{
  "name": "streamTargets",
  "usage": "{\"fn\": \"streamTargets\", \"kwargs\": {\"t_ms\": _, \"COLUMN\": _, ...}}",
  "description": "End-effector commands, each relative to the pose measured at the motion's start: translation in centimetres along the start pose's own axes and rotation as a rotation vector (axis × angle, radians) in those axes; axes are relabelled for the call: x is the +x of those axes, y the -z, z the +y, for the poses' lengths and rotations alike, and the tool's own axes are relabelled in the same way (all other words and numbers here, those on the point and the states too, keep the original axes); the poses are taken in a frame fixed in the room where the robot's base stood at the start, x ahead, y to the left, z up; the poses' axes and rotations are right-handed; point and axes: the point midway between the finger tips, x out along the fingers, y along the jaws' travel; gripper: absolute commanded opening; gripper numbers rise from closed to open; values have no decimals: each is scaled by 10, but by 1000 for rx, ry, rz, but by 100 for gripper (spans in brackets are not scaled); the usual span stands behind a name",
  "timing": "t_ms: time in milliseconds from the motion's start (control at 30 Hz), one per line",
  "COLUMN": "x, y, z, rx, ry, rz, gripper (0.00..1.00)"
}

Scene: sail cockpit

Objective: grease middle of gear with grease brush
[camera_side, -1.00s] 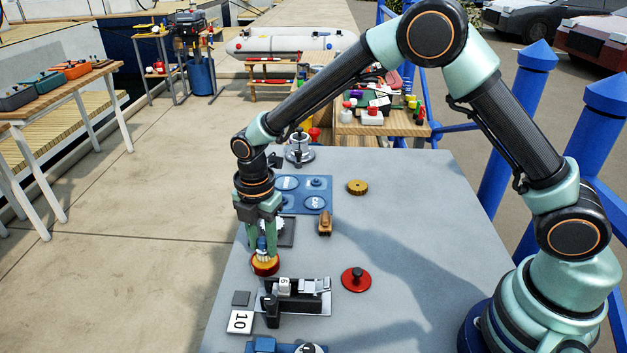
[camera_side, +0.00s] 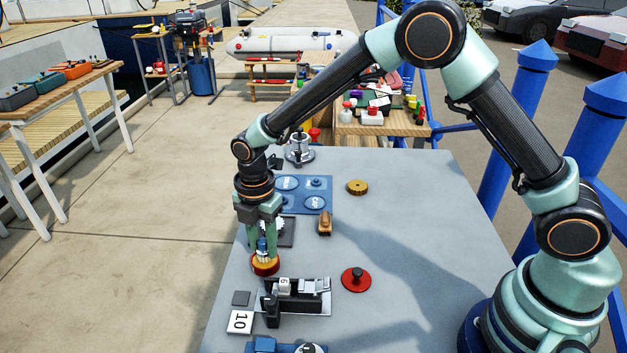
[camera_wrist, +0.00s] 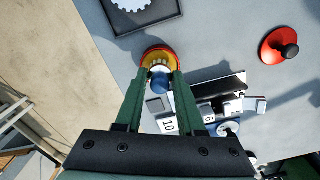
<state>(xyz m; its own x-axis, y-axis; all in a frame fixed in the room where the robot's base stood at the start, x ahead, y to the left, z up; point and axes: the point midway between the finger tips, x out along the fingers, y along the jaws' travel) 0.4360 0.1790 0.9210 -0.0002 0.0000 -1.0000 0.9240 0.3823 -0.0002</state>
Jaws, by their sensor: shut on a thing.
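My gripper (camera_side: 262,240) is shut on the blue-handled grease brush (camera_side: 262,245), which stands about upright between the fingers. In the wrist view, the brush's round blue end (camera_wrist: 160,83) shows between the fingertips. The brush's lower end is at a round red and yellow pot (camera_side: 265,266); its bristles are hidden, and I cannot tell how deep they sit. The pot also shows in the wrist view (camera_wrist: 158,55). The white toothed gear (camera_wrist: 131,3) lies on a dark square tray (camera_wrist: 163,18), behind the gripper in the side view, where the fingers partly hide it.
A black and silver fixture with numbered tiles (camera_side: 300,296) stands just in front of the pot. A red knobbed disc (camera_side: 356,279) lies to its right. A blue plate (camera_side: 318,186), a brass gear (camera_side: 357,187) and a brown block (camera_side: 324,223) lie farther back. The table's right side is clear.

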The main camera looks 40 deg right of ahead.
Motion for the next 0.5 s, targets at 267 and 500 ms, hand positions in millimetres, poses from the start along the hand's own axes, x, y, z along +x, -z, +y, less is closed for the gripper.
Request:
{"fn": "streamTargets", "kwargs": {"t_ms": 267, "x": 3, "y": 0, "z": 0, "rx": 0, "ry": 0, "rz": 0, "gripper": 0}}
{"fn": "streamTargets", "kwargs": {"t_ms": 500, "x": 6, "y": 0, "z": 0, "rx": 0, "ry": 0, "rz": 0, "gripper": 0}}
